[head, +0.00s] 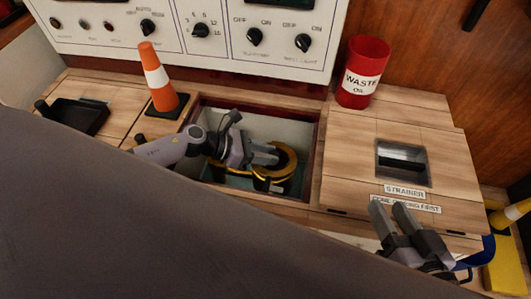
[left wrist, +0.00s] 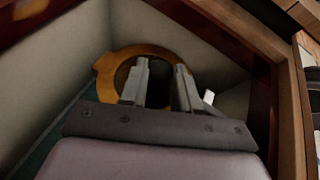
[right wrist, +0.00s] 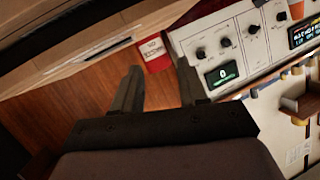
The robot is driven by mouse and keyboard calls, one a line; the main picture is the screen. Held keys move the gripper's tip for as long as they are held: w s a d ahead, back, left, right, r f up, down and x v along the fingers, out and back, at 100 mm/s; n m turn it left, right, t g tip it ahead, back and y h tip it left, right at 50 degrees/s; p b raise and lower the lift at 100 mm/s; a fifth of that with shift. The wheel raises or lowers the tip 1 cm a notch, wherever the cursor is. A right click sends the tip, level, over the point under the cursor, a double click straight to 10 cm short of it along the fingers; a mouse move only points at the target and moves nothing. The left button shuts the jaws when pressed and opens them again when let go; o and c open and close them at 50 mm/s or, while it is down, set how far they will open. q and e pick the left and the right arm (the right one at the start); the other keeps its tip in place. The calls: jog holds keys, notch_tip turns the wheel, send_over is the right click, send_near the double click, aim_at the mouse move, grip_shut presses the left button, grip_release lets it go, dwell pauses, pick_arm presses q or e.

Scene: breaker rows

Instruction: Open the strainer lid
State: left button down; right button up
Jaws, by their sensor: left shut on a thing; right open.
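A round gold-rimmed strainer lid (head: 291,172) with a dark middle sits in an open square well. It also shows in the left wrist view (left wrist: 103,73). My left gripper (head: 271,154) reaches down into the well and is shut on a part at the lid's middle. The jaws (left wrist: 160,78) stand apart around something dark, and its exact shape is hidden. A small white piece shows beside one finger. My right gripper (head: 389,208) is open and empty at the front of the wooden panel, near the STRAINER label (head: 404,192). Its fingers also show in the right wrist view (right wrist: 158,75).
Dark red walls (head: 319,140) frame the well tightly around my left arm. An orange cone (head: 154,73) stands at its left, a black tray (head: 75,116) further left. A red waste oil can (head: 362,72) stands behind. The wooden panel (head: 350,150) has a recessed opening.

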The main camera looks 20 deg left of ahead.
pick_arm(q)
jog(key=shift+w+a+r+n+g+p, duration=0.15)
jog(key=shift+w+r+n+g+p, duration=0.5)
jog(key=shift+r, duration=0.3)
jog(key=shift+w+a+r+n+g, duration=0.1)
jog(key=shift+w+r+n+g, duration=0.3)
jog(key=shift+w+n, duration=0.2)
jog(key=shift+w+a+r+b, duration=0.15)
jog(key=shift+w+r+b, duration=0.25)
jog(key=shift+w, duration=0.1)
pick_arm(e)
jog(key=shift+a, duration=0.35)
pick_arm(q)
jog(key=shift+w+r, duration=0.1)
jog(key=shift+w, duration=0.05)
pick_arm(e)
jog(key=shift+s+r, duration=0.1)
jog(key=shift+r, duration=0.1)
pick_arm(q)
jog(key=c, duration=0.8)
grip_release()
jog(key=shift+c, duration=0.2)
jog(key=shift+s, duration=0.2)
